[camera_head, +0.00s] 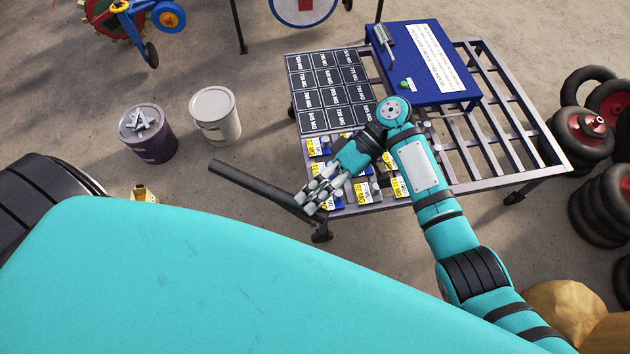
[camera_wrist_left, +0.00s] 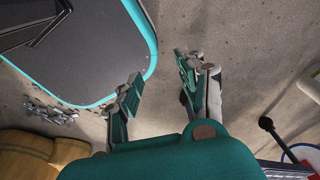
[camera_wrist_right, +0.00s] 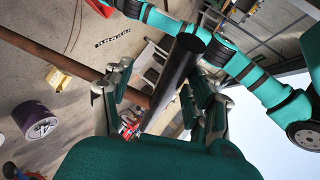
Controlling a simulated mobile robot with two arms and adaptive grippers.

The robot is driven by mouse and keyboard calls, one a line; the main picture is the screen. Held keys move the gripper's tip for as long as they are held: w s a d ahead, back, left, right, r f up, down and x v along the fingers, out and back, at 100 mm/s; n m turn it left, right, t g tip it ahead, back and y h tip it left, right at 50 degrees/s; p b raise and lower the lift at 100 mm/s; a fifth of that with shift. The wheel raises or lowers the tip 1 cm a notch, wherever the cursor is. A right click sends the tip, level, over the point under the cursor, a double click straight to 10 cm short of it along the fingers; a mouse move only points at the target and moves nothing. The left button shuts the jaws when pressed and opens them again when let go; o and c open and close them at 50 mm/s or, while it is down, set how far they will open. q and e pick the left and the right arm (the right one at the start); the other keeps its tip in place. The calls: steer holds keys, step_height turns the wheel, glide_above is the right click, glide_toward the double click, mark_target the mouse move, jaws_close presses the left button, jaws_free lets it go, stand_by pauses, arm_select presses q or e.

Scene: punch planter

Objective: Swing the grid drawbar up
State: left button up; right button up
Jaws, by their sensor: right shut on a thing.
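The grid drawbar (camera_head: 255,186) is a dark round bar at the near left corner of the grid cart (camera_head: 478,172). It slants from upper left to lower right, off the ground as far as I can tell. My right gripper (camera_head: 318,196) is shut on the drawbar near its right end. In the right wrist view a dark round section (camera_wrist_right: 178,70) lies between the fingers, and a brown length runs off to the left. My left gripper (camera_wrist_left: 160,95) is open and empty in the left wrist view, above bare ground. It is hidden in the head view.
The cart carries a blue box (camera_head: 428,62), dark label plates (camera_head: 328,90) and small yellow-labelled packs (camera_head: 368,193). A purple bucket (camera_head: 148,133) and a white bucket (camera_head: 216,115) stand to the left. Stacked tyres (camera_head: 603,205) stand at the right. Ground between buckets and cart is clear.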

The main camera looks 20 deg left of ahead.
steer(key=v, duration=1.2)
